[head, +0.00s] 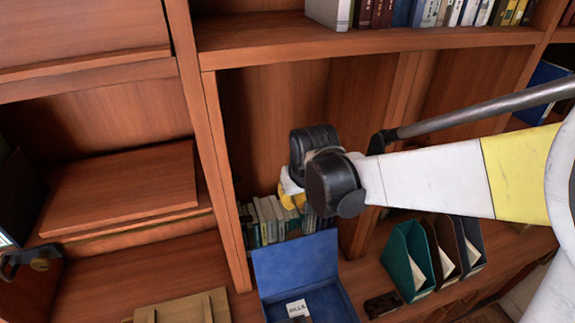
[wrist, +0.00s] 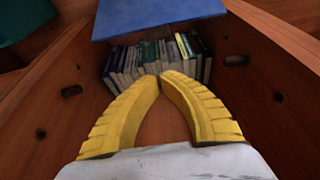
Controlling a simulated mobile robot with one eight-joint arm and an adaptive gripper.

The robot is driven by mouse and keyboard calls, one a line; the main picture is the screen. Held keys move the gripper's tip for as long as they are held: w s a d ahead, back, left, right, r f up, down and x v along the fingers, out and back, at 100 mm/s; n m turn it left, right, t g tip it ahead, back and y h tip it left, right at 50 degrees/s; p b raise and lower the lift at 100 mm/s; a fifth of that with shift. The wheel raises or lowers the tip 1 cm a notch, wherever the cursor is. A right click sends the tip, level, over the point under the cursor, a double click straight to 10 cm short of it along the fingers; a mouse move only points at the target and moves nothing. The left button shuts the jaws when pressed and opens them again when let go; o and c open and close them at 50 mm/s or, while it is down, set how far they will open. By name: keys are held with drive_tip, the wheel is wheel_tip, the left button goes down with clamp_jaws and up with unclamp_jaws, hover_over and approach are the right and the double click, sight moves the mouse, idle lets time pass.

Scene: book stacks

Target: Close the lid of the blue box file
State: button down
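The blue box file (head: 345,297) stands open on the shelf in the head view, with its lid (head: 297,262) raised at the back. A label reading BILLS (head: 297,308) shows inside it. In the wrist view the lid (wrist: 155,14) is a flat blue panel at the top edge. My gripper (head: 291,200) is above and behind the raised lid, partly hidden by my wrist, and looks apart from it. In the wrist view the yellow fingers (wrist: 160,77) are brought together at the tips, with nothing between them.
A row of books (head: 268,220) stands at the back of the bay, below my gripper. Teal (head: 408,260) and dark magazine files (head: 470,245) stand to the right. A wooden upright (head: 215,180) bounds the bay on the left, and a shelf edge (head: 370,44) crosses above.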

wheel_tip(320, 180, down, 8)
drive_tip(key=b, duration=0.2)
drive_tip(key=shift+a+f, duration=0.15)
idle(0.4)
drive_tip(key=shift+s, duration=0.2)
